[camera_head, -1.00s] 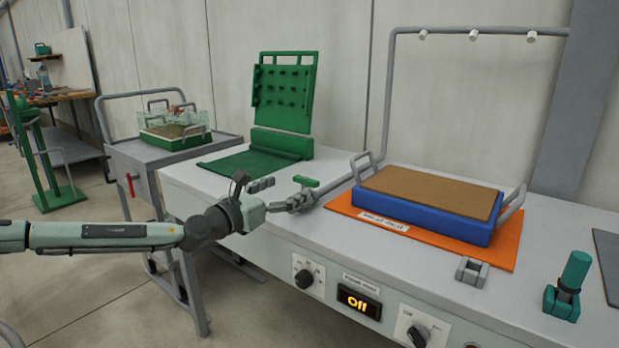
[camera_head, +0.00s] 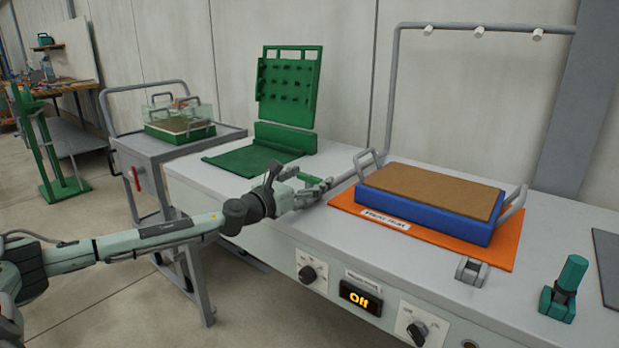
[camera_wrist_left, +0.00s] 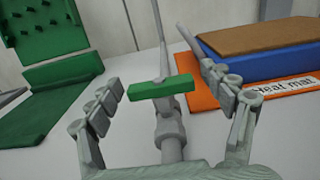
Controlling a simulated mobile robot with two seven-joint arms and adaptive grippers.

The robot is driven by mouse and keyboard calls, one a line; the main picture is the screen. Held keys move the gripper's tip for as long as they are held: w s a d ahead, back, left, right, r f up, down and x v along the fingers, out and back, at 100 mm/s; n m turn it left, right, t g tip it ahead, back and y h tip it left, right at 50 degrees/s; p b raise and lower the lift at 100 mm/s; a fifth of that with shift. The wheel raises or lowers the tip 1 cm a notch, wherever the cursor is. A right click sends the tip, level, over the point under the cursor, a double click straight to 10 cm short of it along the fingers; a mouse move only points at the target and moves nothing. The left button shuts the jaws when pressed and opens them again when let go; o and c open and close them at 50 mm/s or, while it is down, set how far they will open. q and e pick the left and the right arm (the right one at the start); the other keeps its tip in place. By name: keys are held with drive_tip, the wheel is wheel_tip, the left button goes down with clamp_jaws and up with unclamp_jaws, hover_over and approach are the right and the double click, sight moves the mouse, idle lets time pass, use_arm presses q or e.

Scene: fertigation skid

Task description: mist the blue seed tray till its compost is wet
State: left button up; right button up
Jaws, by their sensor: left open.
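The blue seed tray (camera_head: 425,209) sits on an orange heat mat (camera_head: 508,250) on the bench, filled with brown compost (camera_head: 432,188). Its near corner also shows in the left wrist view (camera_wrist_left: 255,64). A grey pipe (camera_head: 391,85) rises behind it and carries white nozzles (camera_head: 481,30) above the tray; I see no spray. A green valve handle (camera_wrist_left: 161,88) lies crosswise on the pipe's low end. My left gripper (camera_head: 316,187) is open at the handle; in the left wrist view the handle shows between its spread fingers, with gaps on both sides.
A green pegboard stand (camera_head: 285,90) is at the back left of the bench. A grey trolley (camera_head: 205,146) stands further left. The bench front has knobs and a display reading "Off" (camera_head: 361,299). A grey bracket (camera_head: 471,270) and a teal-handled item (camera_head: 569,282) stand at the right.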

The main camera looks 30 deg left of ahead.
use_arm(q)
drive_tip(key=c, duration=1.2)
drive_tip(key=shift+o, duration=0.2)
